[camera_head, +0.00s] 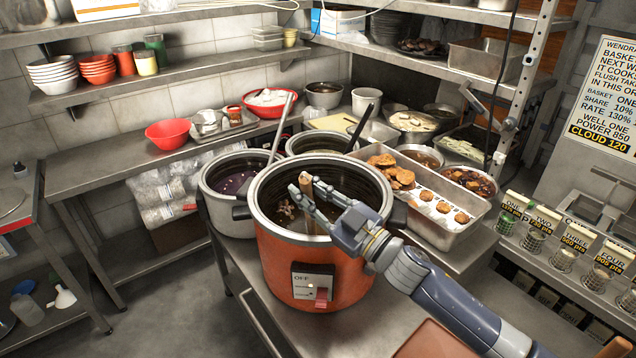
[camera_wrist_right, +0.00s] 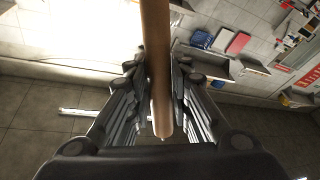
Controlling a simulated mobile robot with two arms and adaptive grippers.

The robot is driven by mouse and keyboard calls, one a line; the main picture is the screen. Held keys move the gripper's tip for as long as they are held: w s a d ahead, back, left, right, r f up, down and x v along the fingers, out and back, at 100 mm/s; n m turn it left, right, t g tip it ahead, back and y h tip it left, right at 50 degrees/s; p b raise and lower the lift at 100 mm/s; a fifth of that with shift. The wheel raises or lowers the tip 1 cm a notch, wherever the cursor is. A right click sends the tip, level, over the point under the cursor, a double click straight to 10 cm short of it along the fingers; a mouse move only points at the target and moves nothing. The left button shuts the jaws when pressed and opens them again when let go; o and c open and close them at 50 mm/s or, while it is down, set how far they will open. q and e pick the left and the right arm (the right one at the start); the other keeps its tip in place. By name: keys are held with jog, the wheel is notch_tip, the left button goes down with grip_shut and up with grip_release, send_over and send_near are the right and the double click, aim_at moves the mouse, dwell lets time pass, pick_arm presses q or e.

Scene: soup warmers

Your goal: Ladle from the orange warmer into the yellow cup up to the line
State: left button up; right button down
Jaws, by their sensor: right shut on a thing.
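The orange warmer (camera_head: 318,270) stands on the steel counter in the middle of the head view, its pot open and dark liquid with bits showing inside. My right gripper (camera_head: 312,203) reaches over it from the right and is shut on a wooden handle (camera_head: 306,184), which stands nearly upright in the pot. The handle also runs between the fingers (camera_wrist_right: 162,95) in the right wrist view (camera_wrist_right: 158,50). The ladle's bowl is hidden. A yellow cup (camera_head: 145,63) stands on the left wall shelf between an orange-red and a green one. My left gripper is out of view.
Two more pots (camera_head: 232,190) with ladles stand close behind the warmer. A tray of food pieces (camera_head: 440,235) is tight on its right. A red bowl (camera_head: 167,133) sits on the back-left counter. Small labelled jars (camera_head: 535,240) line the right side. The floor at left is clear.

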jog(key=w+a+g+h+p, duration=0.1)
jog(key=w+a+g+p, duration=0.1)
jog(key=a+p, duration=0.5)
jog(key=shift+w+r+n+h+p, duration=0.15)
jog(key=shift+w+n+h+p, duration=0.25)
jog(key=shift+w+p, duration=0.6)
jog(key=shift+s, duration=0.1)
dwell(0.8)
notch_tip(320, 180, up, 8)
jog(key=p, duration=0.5)
jog(key=shift+p, duration=0.3)
dwell(0.6)
